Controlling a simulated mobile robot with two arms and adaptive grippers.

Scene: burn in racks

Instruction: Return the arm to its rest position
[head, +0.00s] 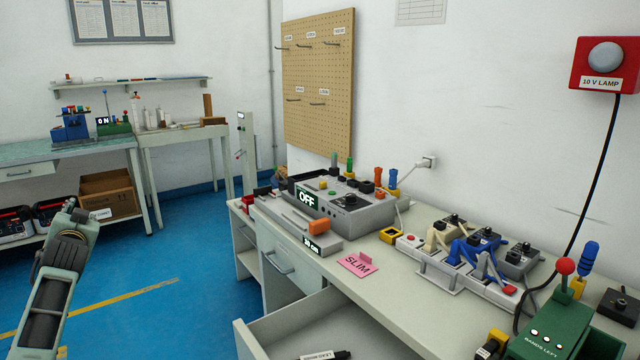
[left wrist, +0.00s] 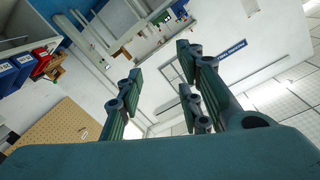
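My left arm (head: 62,275) stands raised at the left edge of the head view, over the blue floor and clear of the bench. My left gripper (left wrist: 165,80) shows in the left wrist view with its dark green fingers spread apart and nothing between them. Its camera looks across the room at a tilt, with wall, ceiling and the pegboard (left wrist: 58,130) in sight. My right arm and gripper are in neither view.
The grey bench (head: 415,305) has an open drawer (head: 255,340) jutting out at its front. On it stand a box marked OFF (head: 345,205), a rack of blue and cream clips (head: 465,260) and a green box (head: 550,330). Blue floor lies free left of the bench.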

